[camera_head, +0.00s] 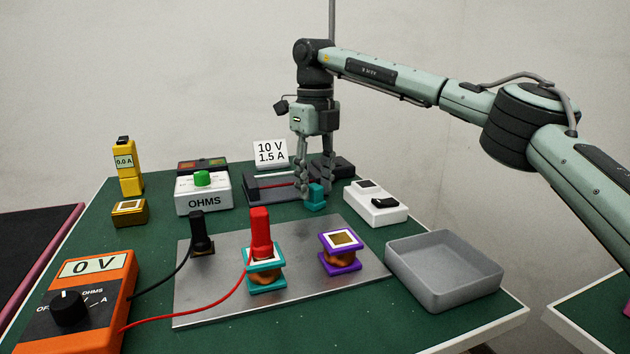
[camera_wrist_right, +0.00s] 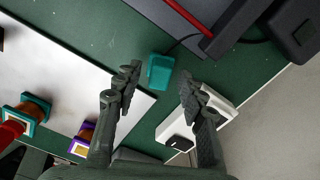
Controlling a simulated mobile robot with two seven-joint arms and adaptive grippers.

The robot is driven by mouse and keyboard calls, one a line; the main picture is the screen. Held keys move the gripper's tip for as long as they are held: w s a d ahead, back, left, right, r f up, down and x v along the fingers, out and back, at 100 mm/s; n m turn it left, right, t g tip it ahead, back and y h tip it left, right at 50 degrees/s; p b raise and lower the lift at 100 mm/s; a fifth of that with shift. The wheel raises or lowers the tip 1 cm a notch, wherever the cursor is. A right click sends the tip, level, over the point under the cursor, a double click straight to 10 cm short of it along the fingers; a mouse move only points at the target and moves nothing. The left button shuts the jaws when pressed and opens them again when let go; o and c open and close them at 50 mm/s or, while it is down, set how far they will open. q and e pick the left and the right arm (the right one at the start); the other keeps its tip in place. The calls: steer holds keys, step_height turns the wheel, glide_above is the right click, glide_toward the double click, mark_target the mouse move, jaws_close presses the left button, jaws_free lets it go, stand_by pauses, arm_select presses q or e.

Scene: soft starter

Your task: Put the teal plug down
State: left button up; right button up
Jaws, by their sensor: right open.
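The teal plug (camera_head: 315,199) is a small block on the green table, just behind the grey metal plate. It also shows in the right wrist view (camera_wrist_right: 161,72), with a dark cable at its side. My right gripper (camera_head: 316,190) points down over the plug. In the right wrist view its fingers (camera_wrist_right: 162,80) are spread wide, with the plug between and just beyond the tips, clear of both fingers. The plug appears to rest on the table. My left gripper is in neither view.
The grey plate (camera_head: 210,300) carries a black plug (camera_head: 201,235), a red plug (camera_head: 261,235) on a teal-edged spool and a purple-edged spool (camera_head: 340,250). A white switch box (camera_head: 376,208) and a grey tray (camera_head: 440,270) stand right. An orange meter (camera_head: 80,300) stands front left.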

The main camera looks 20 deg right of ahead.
mark_target(315, 186)
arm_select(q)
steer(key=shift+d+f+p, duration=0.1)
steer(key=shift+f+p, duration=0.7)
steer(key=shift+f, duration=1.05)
arm_select(e)
step_height(315, 186, up, 13)
steer(key=shift+r, duration=0.1)
